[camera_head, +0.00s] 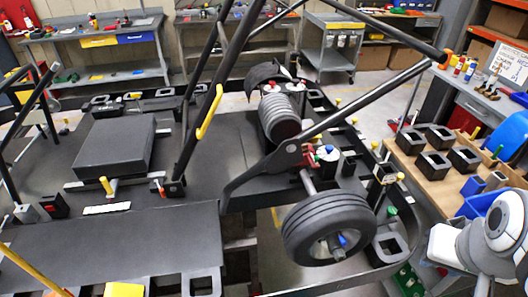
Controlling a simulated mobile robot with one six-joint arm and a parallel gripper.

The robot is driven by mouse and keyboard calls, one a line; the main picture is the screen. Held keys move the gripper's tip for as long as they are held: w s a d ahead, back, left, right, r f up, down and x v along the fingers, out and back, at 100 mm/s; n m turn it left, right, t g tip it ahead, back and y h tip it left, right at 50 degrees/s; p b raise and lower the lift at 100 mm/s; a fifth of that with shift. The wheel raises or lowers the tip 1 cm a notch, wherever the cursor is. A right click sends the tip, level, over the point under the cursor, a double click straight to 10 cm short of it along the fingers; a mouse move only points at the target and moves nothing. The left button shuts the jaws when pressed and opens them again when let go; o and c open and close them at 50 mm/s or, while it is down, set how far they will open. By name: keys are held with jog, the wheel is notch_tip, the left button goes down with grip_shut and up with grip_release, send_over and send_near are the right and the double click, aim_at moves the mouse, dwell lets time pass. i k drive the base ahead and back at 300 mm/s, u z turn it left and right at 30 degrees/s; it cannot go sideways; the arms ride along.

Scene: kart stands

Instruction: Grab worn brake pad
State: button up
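I cannot pick out a worn brake pad for certain. Small red, blue and green parts (325,152) sit by the axle of the kart, above the wheel (302,238), but they are too small to tell apart. The kart's black frame (305,140) crosses the middle of the view. Part of my white and grey arm (495,225) shows at the lower right edge. My gripper is not in view.
A wooden-topped table (415,172) with several black square holders stands at the right, with a blue bin (483,199) by my arm. Dark platforms (115,245) fill the left. A grey cart (328,58) and workbenches stand at the back. Black frame tubes rise across the middle.

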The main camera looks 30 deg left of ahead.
aim_at(305, 147)
jog(key=u, duration=0.15)
jog(key=i, duration=0.75)
jog(key=u, duration=1.45)
